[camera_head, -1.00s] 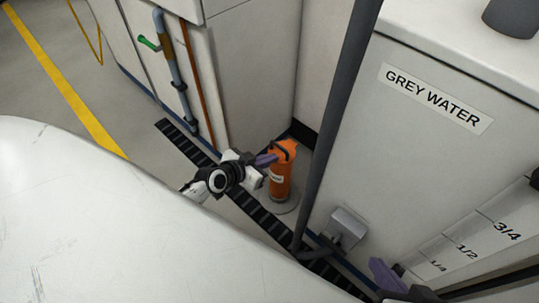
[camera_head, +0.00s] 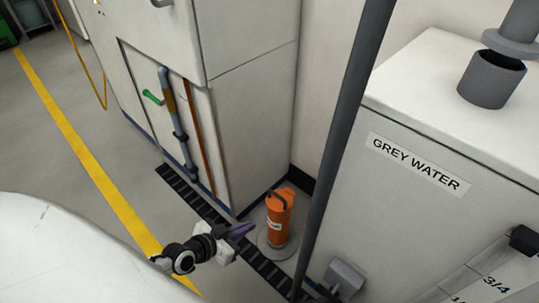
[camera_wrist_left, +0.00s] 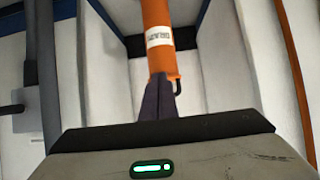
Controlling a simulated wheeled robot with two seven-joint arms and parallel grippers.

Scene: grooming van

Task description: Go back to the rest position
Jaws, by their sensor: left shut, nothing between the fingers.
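My left gripper (camera_head: 250,226) is at the lower middle of the head view, just left of an orange cylinder (camera_head: 279,215). Its purple fingers are closed together with nothing between them. In the left wrist view the shut fingers (camera_wrist_left: 160,85) point towards the orange cylinder (camera_wrist_left: 157,35) and overlap its near end. A small gap shows between the fingertips and the cylinder in the head view. The cylinder stands upright on a round grey base, with a dark handle on top and a white label. My right gripper is out of view.
A dark pole (camera_head: 335,150) rises right of the cylinder, beside the GREY WATER tank (camera_head: 400,220). A white cabinet (camera_head: 255,120) with a pipe and green-handled valve (camera_head: 153,97) stands behind. A black floor grating (camera_head: 190,196) runs past. Open floor lies left, around the yellow line (camera_head: 75,145).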

